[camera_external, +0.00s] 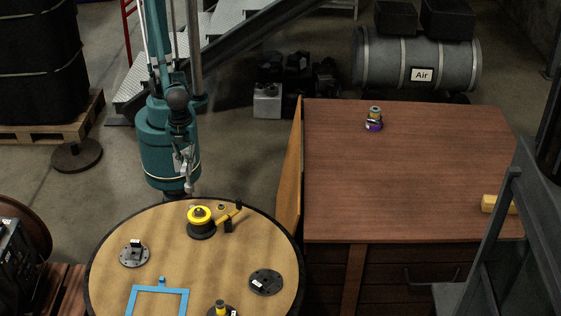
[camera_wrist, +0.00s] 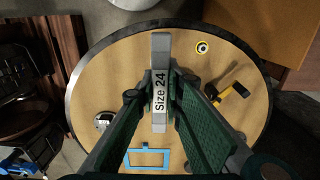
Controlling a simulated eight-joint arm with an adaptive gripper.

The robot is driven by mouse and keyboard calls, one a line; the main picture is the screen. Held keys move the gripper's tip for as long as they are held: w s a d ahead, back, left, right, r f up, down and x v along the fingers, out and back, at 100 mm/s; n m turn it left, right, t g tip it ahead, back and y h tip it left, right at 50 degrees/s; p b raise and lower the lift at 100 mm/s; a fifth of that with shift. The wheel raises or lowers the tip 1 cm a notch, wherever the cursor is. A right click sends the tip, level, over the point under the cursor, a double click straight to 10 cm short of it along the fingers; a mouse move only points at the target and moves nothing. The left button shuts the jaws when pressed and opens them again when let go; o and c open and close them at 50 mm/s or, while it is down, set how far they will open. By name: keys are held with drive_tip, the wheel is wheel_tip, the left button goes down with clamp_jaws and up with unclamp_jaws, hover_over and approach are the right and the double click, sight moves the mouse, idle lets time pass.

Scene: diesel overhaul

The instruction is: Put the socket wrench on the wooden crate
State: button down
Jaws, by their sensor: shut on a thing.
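A grey metal bar with a white "Size 24" label, the socket wrench (camera_wrist: 160,52), is clamped between the green fingers of my gripper (camera_wrist: 160,80). It points up the wrist picture, above the round table. In the external view my arm stands at the table's far edge; the gripper and wrench are hard to make out there. Reddish wooden slats show at the lower left of the external view (camera_external: 70,278) and at the upper left of the wrist view (camera_wrist: 42,48). They may be the wooden crate; I cannot tell for sure.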

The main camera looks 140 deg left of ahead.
drive_tip(key=shift+w, duration=0.1)
drive_tip(key=w+a+r+n, duration=0.1)
drive_tip(key=w+a+n, duration=0.9)
drive_tip(key=w+a, duration=1.35)
drive_tip(key=a+f+n+p, duration=0.1)
drive_tip(key=a+n, duration=0.7)
drive_tip(key=a, duration=2.8)
drive_tip(key=shift+w+a+f, duration=0.15)
drive_tip(key=shift+w+f, duration=0.2)
drive_tip(key=shift+f, duration=0.5)
